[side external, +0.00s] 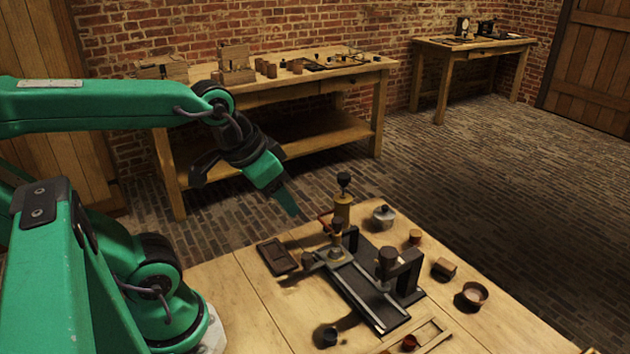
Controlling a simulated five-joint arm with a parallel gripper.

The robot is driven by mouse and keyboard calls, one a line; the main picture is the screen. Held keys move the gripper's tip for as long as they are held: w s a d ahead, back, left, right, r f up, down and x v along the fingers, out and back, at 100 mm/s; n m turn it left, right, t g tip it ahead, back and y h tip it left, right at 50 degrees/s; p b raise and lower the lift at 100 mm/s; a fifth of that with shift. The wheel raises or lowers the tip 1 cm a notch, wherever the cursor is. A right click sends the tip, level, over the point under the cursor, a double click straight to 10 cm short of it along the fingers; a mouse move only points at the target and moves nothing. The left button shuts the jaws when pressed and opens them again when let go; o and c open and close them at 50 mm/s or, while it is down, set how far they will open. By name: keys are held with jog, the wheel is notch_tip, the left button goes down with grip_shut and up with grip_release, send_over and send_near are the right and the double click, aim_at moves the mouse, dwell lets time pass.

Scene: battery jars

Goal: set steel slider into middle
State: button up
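A dark apparatus with a long flat rail (368,290) stands on the near wooden table, its rail running from back left to front right. At the rail's far end is a pale, steel-looking cross piece (331,257) with a brass-coloured knob above it; I cannot tell for sure whether this is the steel slider. The middle of the rail looks bare. My gripper (289,206) hangs in the air left of and above the apparatus, apart from everything. Its fingers show edge-on, so I cannot see whether there is a gap between them.
A dark post with a round knob (387,262) rises on the rail's right side. A brass column (342,208) stands behind the rail. A dark tray (277,257) lies left, a grey lidded pot (383,217) behind.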

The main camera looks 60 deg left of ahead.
jog(key=w+a+f+n+g, duration=0.2)
jog(key=w+f+n+g, duration=0.1)
jog(key=w+f, duration=0.15)
jog(key=n+g, duration=0.2)
jog(key=n, duration=0.1)
send_over(307, 256)
notch_tip(307, 256, down, 6)
jog(key=shift+f, duration=0.7)
jog(key=shift+f, duration=0.15)
jog(key=shift+f, duration=3.75)
grip_shut()
